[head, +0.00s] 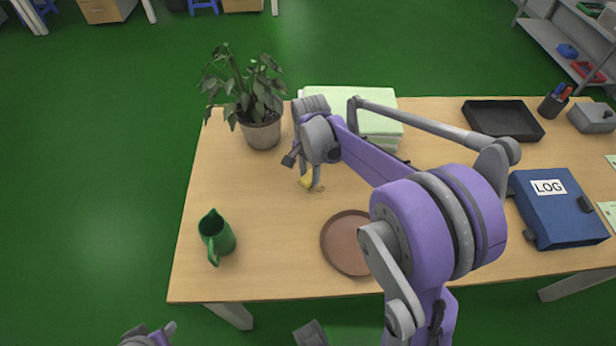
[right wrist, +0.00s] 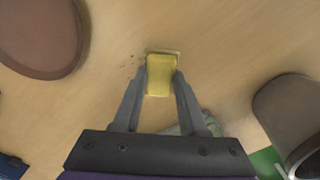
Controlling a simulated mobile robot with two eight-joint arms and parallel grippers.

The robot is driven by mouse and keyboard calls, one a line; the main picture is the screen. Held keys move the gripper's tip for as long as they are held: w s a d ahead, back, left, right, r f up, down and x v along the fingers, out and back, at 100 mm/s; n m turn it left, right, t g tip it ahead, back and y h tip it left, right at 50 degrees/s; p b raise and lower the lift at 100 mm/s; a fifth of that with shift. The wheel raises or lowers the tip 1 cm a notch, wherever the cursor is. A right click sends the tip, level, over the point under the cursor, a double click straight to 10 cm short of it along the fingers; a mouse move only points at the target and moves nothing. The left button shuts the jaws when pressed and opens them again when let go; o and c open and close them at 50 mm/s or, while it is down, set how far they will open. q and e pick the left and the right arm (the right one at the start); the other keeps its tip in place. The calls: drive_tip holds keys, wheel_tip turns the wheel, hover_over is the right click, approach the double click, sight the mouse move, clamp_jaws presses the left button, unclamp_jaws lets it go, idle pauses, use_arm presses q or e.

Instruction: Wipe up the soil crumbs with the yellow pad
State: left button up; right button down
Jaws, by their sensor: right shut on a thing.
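The yellow pad (head: 306,182) is held between the fingers of my right gripper (head: 308,178), low at the tabletop. In the right wrist view the pad (right wrist: 160,78) sits between the two fingertips of the same gripper (right wrist: 160,74). I cannot tell whether it presses on the wood. Small dark soil crumbs (right wrist: 132,62) lie just left of the pad in the right wrist view. In the head view the crumbs are too small to make out clearly beside the pad. My left gripper (head: 150,334) shows only partly at the bottom edge, away from the table; its jaw opening is unclear.
The potted plant (head: 261,131) and pale green stack (head: 378,122) stand behind the pad. A brown round saucer (head: 340,246) lies in front, partly behind my arm. A green jug (head: 218,238) stands front left. A blue LOG binder (head: 562,215) and black tray (head: 497,122) are right.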

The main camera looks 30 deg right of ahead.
sight(309, 177)
drive_tip(key=shift+a+r+p, duration=0.1)
drive_tip(key=shift+r+p, duration=1.15)
drive_tip(key=shift+r, duration=0.9)
use_arm(q)
drive_tip(key=r, duration=0.1)
drive_tip(key=a+r, duration=0.1)
drive_tip(key=r, duration=0.1)
drive_tip(key=shift+w+a, duration=0.15)
drive_tip(key=shift+w, duration=0.1)
